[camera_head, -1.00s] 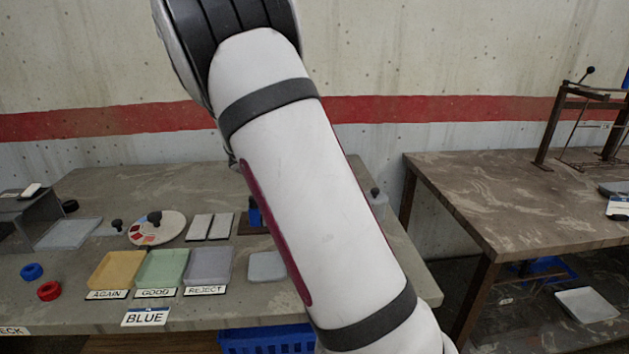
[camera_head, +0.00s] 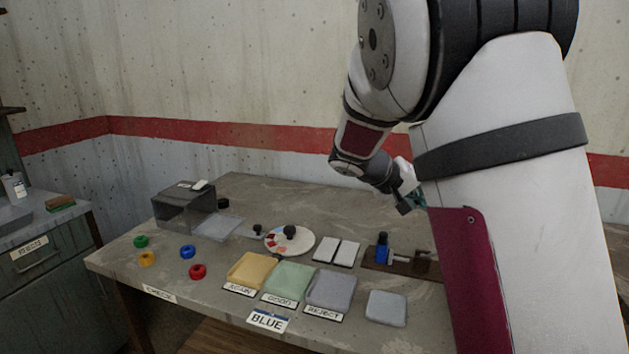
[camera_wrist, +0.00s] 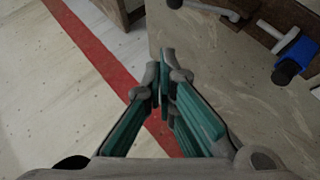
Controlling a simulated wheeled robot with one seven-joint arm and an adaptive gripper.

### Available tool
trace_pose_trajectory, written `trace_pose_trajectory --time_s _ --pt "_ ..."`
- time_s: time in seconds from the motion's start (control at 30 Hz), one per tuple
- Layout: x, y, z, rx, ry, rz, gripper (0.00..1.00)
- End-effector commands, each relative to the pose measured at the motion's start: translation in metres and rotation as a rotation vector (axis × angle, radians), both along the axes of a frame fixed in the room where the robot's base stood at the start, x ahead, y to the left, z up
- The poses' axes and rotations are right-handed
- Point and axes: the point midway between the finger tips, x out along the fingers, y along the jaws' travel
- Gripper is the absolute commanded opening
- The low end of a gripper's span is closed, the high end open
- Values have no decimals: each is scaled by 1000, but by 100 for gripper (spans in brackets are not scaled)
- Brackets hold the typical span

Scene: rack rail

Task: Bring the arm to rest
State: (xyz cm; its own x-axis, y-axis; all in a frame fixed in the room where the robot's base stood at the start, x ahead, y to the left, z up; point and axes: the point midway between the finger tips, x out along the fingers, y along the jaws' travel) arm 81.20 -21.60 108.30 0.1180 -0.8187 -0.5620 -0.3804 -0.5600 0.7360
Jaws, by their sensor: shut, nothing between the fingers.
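My gripper (camera_wrist: 165,95) shows in the wrist view with its teal-padded fingers together and nothing between them. In the head view my gripper (camera_head: 410,199) is small and partly hidden by my own arm, above the back right part of the table (camera_head: 230,320). My arm is bent and fills the right side of the head view. In the wrist view a blue item with a black end (camera_wrist: 297,58) lies to the right of the fingers, apart from them.
Yellow (camera_head: 252,270), green (camera_head: 290,281) and grey (camera_head: 331,289) trays stand at the table's front. Several coloured rings, such as a red one (camera_head: 198,271), lie at left. A round dial (camera_head: 290,240) and a brown stand (camera_head: 405,262) are behind. A cabinet (camera_head: 45,262) stands left.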

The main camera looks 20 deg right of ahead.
Motion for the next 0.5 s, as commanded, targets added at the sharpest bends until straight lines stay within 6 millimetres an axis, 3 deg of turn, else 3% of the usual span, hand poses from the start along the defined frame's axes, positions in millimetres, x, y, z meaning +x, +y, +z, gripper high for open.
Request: trace_pose_trajectory --time_s 0.17,0.27,0.5 --pt "-19 4 6 60 4 -6 0" --pt "-48 14 15 155 10 -6 0" --pt "-137 61 38 431 24 54 0"
